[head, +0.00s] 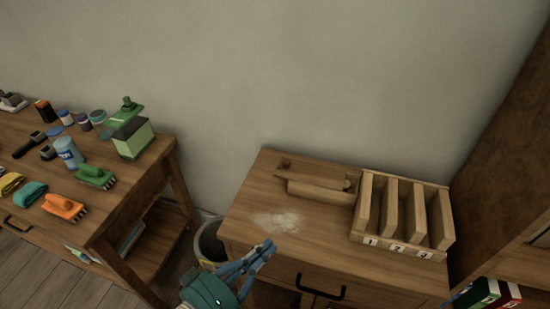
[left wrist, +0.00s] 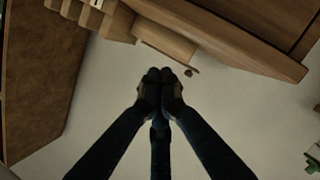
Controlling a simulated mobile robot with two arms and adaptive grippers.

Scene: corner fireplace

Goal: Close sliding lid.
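A small brown wooden box (head: 322,193) lies on the wooden cabinet top, left of a divided organizer. Its flat sliding lid (head: 312,174) sticks out past the box's left end and has a small knob near that end. In the left wrist view the box (left wrist: 165,38) appears upside down beyond the fingertips, with a small knob (left wrist: 188,72) beside it. My left gripper (head: 267,247) is at the cabinet's front edge, in front and left of the box, apart from it. Its fingertips meet in the left wrist view (left wrist: 160,80), with nothing seen between them. My right gripper is out of view.
The wooden organizer (head: 444,206), labelled 1, 2, 3, stands close to the box's right. A pale powdery patch (head: 278,221) marks the cabinet top (head: 325,235). A bin (head: 211,240) stands between the cabinet and a cluttered workbench (head: 125,205). A tall wooden unit (head: 515,130) rises at right.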

